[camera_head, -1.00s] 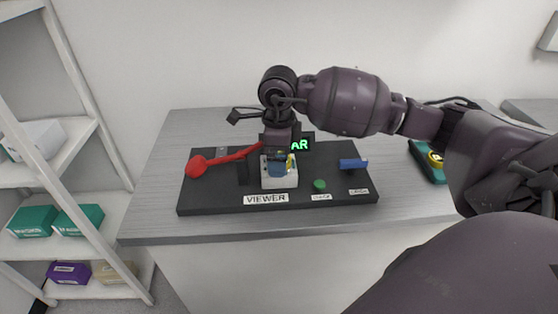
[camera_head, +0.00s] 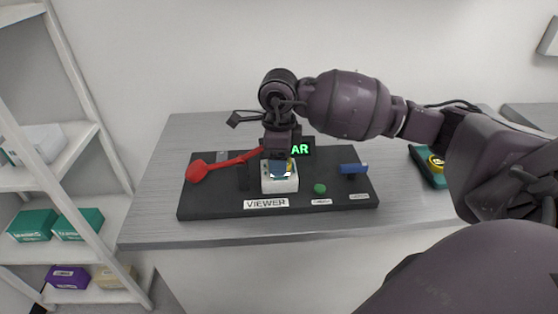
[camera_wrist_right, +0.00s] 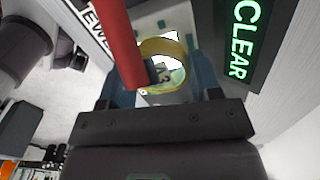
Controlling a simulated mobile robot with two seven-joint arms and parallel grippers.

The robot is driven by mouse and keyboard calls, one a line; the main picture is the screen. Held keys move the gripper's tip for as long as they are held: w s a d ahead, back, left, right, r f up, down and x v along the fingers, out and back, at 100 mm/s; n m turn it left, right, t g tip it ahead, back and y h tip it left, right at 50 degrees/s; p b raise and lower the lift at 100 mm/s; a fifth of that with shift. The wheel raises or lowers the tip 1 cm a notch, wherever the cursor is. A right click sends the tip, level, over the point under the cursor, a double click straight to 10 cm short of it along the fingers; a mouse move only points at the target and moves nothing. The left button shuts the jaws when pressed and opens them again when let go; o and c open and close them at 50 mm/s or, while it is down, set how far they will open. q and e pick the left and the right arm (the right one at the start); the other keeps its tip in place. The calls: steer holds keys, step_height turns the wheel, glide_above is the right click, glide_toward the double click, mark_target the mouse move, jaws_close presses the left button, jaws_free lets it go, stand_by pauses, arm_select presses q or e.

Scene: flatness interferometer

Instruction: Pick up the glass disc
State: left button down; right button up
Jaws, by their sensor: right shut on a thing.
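The glass disc (camera_wrist_right: 172,76) shows in the right wrist view as a pale, clear round piece with a yellow rim. My right gripper (camera_wrist_right: 168,88) has a blue finger on each side of it and is shut on it. In the head view my right gripper (camera_head: 279,172) points down over the white block (camera_head: 280,186) of the viewer. I cannot tell whether the disc touches the block. My left gripper is not in view.
A red lever (camera_head: 215,165) lies left of the block and crosses close to the disc in the wrist view. A green-lettered display (camera_head: 301,149) stands just behind. The black base (camera_head: 225,204) also bears a green button (camera_head: 320,188) and a blue part (camera_head: 353,168).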

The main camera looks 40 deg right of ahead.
steer(key=shift+s+r, duration=0.1)
steer(key=shift+r, duration=0.45)
steer(key=s+a, duration=0.9)
steer(key=s, duration=0.6)
steer(key=shift+a, duration=0.2)
